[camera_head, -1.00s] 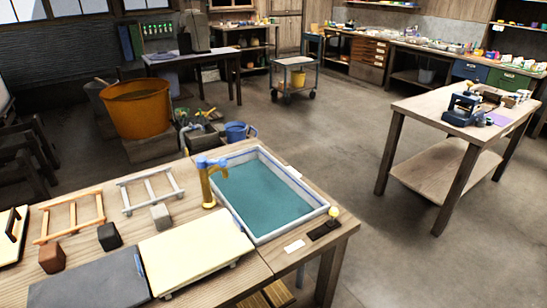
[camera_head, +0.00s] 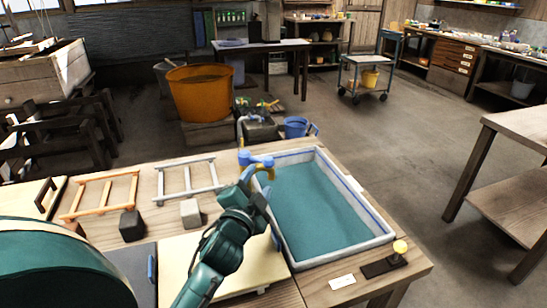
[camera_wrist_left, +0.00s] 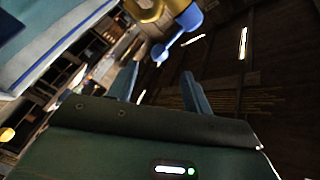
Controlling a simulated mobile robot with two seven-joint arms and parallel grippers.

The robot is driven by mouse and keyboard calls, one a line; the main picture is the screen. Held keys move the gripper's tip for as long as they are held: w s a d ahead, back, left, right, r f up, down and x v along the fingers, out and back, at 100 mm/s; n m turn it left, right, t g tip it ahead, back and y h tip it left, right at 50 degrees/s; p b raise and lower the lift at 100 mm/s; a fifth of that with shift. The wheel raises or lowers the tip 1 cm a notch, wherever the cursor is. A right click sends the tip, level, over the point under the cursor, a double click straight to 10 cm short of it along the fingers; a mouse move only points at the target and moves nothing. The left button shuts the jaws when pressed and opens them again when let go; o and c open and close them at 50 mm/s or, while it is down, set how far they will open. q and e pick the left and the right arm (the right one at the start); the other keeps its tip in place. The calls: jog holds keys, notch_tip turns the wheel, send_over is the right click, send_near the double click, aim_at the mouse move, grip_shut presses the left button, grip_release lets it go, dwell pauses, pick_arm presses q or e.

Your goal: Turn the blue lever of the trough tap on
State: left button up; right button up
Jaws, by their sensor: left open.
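The trough tap (camera_head: 266,174) is brass-yellow and stands at the left rim of the trough. Its blue lever (camera_head: 256,161) sits on top. In the left wrist view the blue lever (camera_wrist_left: 180,32) is at the top, beyond the fingertips, with part of the brass tap (camera_wrist_left: 145,9) beside it. My left gripper (camera_head: 252,190) is just in front of the tap and partly covers its lower part. The left wrist view shows the gripper (camera_wrist_left: 160,70) open, its two fingers apart with nothing between them. I cannot tell whether it touches the tap. My right gripper is out of view.
The white-rimmed trough (camera_head: 375,215) holds teal water. A cream board (camera_head: 185,260), wooden frames (camera_head: 105,190) and small blocks (camera_head: 132,225) lie left of the tap. An orange tub (camera_head: 200,95) stands behind the table.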

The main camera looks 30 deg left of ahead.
aim_at(268, 164)
pick_arm(q)
jog(key=x, duration=1.1)
jog(key=shift+w+f, duration=0.1)
jog(key=shift+c, duration=0.2)
grip_shut()
